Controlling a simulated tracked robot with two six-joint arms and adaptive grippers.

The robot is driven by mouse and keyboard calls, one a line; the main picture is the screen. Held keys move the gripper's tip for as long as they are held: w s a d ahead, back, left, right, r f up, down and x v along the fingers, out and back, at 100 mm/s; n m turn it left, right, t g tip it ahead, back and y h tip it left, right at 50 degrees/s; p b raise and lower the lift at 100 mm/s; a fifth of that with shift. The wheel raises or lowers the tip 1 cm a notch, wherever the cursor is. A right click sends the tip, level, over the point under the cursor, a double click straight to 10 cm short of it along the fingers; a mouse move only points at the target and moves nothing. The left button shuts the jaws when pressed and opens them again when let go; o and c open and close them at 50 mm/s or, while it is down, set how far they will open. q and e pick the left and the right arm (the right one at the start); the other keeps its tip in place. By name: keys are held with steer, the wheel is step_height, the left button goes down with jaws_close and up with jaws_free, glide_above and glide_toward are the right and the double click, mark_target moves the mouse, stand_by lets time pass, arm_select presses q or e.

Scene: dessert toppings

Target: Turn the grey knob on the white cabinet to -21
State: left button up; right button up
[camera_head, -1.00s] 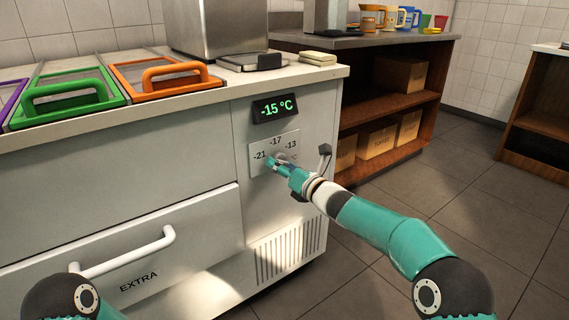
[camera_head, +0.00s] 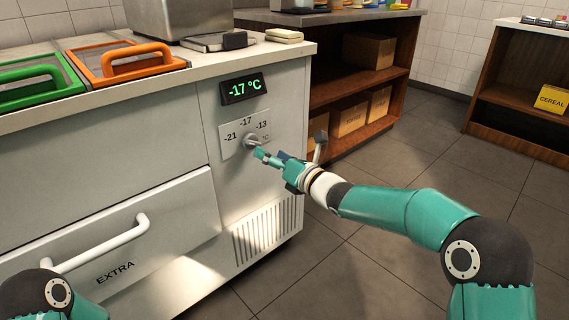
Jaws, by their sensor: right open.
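The grey knob (camera_head: 251,140) sits on a light dial plate (camera_head: 229,151) on the front of the white cabinet (camera_head: 195,110). The plate is marked -21 at left, -17 at top and -13 at right. The display (camera_head: 243,88) above it reads -17 °C in green. My right gripper (camera_head: 262,154) is open, just in front and to the lower right of the knob, its fingertips very near it; I cannot tell whether they touch. Of my left arm only a part shows at the bottom left; its gripper is not in view.
A drawer marked EXTRA with a white handle (camera_head: 100,243) is at the lower left. Lids with an orange handle (camera_head: 137,58) and a green handle (camera_head: 30,78) lie on top. Brown shelves (camera_head: 365,95) with boxes stand behind. The floor at right is clear.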

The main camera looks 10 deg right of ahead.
steer(key=shift+v, duration=2.2)
